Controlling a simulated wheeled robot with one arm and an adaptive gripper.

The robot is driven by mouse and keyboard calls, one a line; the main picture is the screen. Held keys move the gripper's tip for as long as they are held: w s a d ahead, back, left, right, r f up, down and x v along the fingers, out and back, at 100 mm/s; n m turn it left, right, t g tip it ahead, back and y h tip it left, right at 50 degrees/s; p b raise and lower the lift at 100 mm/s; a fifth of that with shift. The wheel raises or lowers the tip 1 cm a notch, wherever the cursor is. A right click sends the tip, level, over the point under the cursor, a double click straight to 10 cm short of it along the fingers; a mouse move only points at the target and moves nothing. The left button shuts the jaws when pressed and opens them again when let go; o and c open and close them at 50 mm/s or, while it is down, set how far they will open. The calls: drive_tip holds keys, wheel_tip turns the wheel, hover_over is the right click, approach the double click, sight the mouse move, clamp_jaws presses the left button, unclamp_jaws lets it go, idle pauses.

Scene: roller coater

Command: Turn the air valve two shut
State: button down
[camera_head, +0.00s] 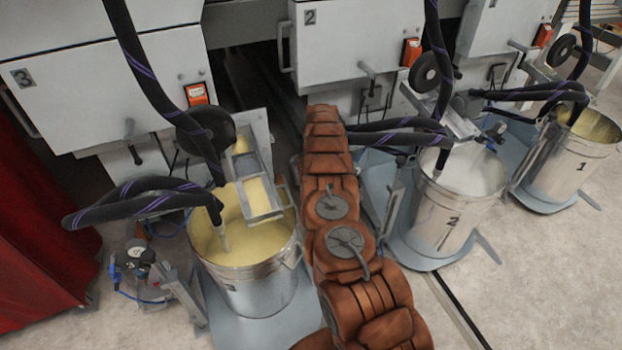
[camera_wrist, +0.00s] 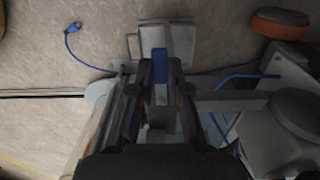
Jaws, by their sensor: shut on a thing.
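In the wrist view my gripper (camera_wrist: 160,84) is closed around a narrow blue valve handle (camera_wrist: 160,60), with one dark finger on each side of it. The handle lies in line with the fingers, in front of a grey metal plate (camera_wrist: 152,38). The valve body below it is mostly hidden by the fingers. In the head view my brown arm reaches forward between buckets 3 and 2 and hides my gripper and the valve. Bucket 2 (camera_head: 440,222) stands to the right of the arm.
Bucket 3 (camera_head: 253,280) with yellow paint is close left of my arm. Bucket 1 (camera_head: 575,165) stands farther right. Dark hoses (camera_head: 150,200) hang over the buckets. In the wrist view a blue air line (camera_wrist: 90,62) and a grey bracket (camera_wrist: 232,101) lie close to the fingers.

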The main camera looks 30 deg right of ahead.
drive_tip(key=shift+w+d, duration=0.1)
idle(0.5)
drive_tip(key=c, duration=1.1)
unclamp_jaws()
drive_tip(key=shift+r, duration=0.15)
wheel_tip(320, 180, up, 12)
drive_tip(key=shift+f, duration=0.15)
